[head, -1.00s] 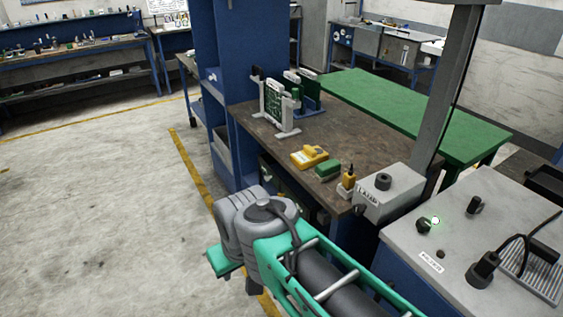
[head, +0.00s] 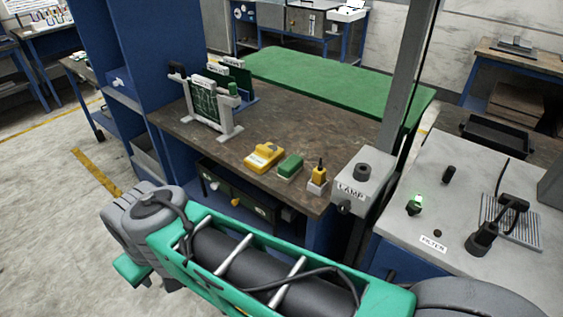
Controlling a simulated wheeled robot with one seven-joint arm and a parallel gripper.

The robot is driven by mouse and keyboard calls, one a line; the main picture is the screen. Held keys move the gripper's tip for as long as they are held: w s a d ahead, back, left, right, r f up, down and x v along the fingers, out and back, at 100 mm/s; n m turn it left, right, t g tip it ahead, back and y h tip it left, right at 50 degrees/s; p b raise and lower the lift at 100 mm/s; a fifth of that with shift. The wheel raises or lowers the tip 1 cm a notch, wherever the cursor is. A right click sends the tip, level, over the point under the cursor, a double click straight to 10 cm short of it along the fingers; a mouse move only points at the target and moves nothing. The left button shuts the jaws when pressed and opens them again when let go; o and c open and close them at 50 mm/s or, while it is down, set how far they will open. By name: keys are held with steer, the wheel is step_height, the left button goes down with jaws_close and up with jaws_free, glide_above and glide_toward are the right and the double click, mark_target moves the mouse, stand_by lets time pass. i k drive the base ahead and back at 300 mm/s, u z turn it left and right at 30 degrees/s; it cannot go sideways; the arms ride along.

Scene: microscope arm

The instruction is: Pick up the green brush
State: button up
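The green brush (head: 290,167) is a small green block with a pale underside. It lies on the brown worktop (head: 227,157) near its front edge, between a yellow device (head: 264,157) on its left and a small yellow tool in a pale holder (head: 318,177) on its right. Nothing touches it from above. My teal and grey arm crosses the lower part of the head view, in front of the bench. My gripper's fingers do not show.
A grey LAMP box (head: 361,183) is just right of the worktop, beside a grey post (head: 407,75). A FILTER panel with knobs (head: 433,243) fills the right. A blue cabinet (head: 122,60) stands left.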

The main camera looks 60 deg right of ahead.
mark_target(289, 170)
steer(key=z, duration=0.65)
steer(key=i, duration=0.95)
steer(key=z, duration=0.75)
